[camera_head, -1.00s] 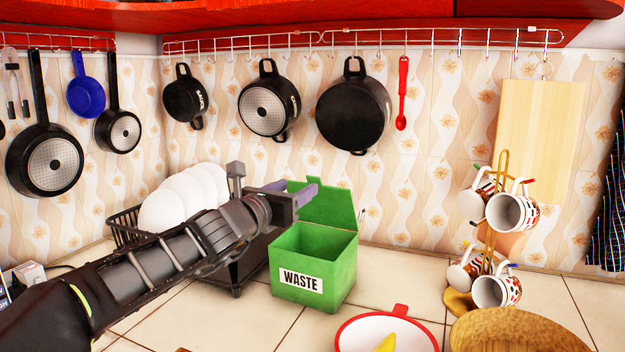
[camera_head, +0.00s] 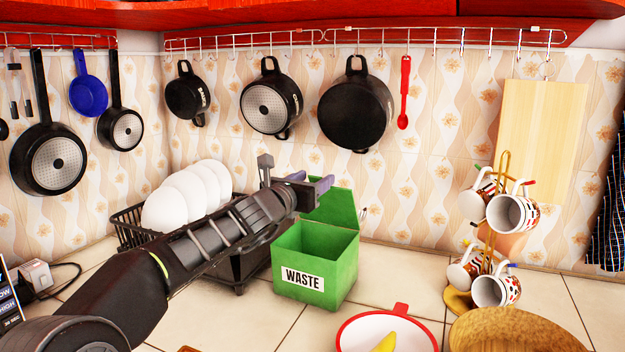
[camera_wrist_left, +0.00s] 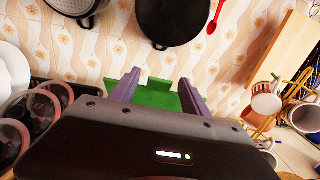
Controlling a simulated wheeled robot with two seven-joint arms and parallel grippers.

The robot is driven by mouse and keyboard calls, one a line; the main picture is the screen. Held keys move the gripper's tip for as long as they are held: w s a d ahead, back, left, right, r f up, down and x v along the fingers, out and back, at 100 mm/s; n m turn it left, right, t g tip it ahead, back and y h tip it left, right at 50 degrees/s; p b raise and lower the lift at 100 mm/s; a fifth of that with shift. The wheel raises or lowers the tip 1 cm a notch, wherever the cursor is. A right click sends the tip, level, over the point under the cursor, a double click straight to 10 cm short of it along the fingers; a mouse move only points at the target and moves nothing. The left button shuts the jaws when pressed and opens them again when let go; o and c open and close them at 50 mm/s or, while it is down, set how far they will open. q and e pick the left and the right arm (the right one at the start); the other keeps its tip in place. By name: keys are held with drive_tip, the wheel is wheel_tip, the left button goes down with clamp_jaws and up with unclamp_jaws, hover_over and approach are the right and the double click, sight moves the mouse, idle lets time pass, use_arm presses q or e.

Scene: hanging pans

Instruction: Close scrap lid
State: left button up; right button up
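The green scrap box (camera_head: 342,272) marked WASTE stands on the tiled counter. Its green lid (camera_head: 337,206) is open and stands up at the back. My left gripper (camera_head: 312,182) is above the box, near the top left of the lid, with its two purple fingers apart. In the left wrist view the open fingers (camera_wrist_left: 158,78) show with the green lid (camera_wrist_left: 157,95) beyond and between them. No gap or contact with the lid can be made out for certain. The gripper holds nothing that I can see. My right gripper is not in view.
A dish rack (camera_head: 130,222) with white plates (camera_head: 182,198) stands left of the box, behind my left arm. A red-rimmed colander (camera_head: 362,330) is in front. A mug stand (camera_head: 487,250) is at right. Pans (camera_head: 355,108) hang on the wall behind.

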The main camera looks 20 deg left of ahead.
use_arm(q)
clamp_jaws()
idle(0.4)
idle(0.9)
